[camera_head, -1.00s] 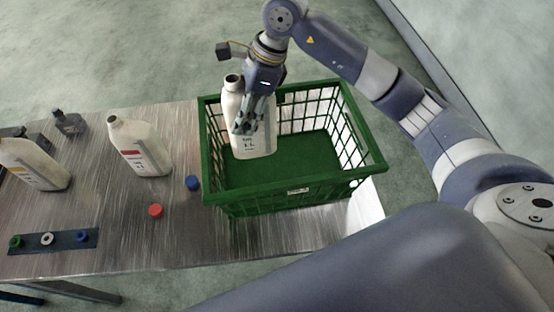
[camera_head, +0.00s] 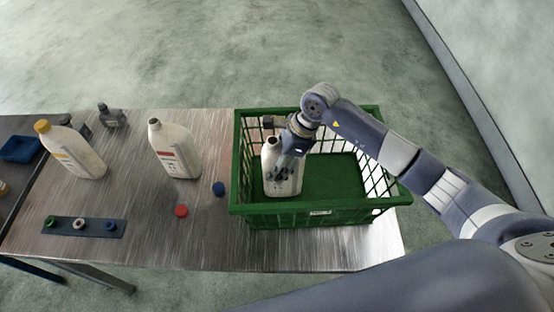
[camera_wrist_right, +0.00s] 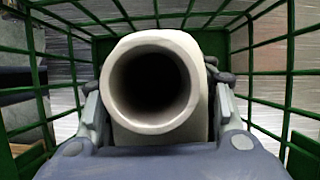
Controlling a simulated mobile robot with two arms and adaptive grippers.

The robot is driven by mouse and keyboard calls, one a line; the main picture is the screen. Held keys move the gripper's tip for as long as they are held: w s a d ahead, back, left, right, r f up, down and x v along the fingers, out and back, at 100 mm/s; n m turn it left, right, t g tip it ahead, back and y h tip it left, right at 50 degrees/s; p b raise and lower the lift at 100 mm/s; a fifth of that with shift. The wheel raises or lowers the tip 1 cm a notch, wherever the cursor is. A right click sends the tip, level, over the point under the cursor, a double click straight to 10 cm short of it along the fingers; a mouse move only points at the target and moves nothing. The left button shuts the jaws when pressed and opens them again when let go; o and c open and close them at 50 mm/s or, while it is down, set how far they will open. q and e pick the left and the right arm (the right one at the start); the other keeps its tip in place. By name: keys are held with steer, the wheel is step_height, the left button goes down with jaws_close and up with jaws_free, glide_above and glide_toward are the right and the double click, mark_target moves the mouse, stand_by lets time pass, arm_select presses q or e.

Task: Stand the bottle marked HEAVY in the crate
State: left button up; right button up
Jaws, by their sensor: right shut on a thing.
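A white bottle (camera_head: 283,180) with an open mouth is inside the green crate (camera_head: 320,215), at its left side. It looks about upright and low in the crate; whether its base touches the floor I cannot tell. Its label is too small to read. My right gripper (camera_head: 290,165) is shut on this bottle from above. In the right wrist view the bottle's open mouth (camera_wrist_right: 150,82) faces the camera, with a finger on each side and the crate's bars around. My left gripper is not in view.
A red-labelled bottle (camera_head: 174,150) and a yellow-capped bottle (camera_head: 75,152) stand on the metal table (camera_head: 150,235). A red cap (camera_head: 181,210) and blue cap (camera_head: 218,189) lie left of the crate. The crate's right side is empty.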

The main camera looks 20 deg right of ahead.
steer(key=shift+f, duration=0.1)
steer(key=o, duration=1.1)
steer(key=shift+c, duration=0.2)
steer(key=b+v, duration=0.3)
steer(key=v, duration=0.8)
steer(key=shift+d+r, duration=0.2)
steer(key=shift+r, duration=0.45)
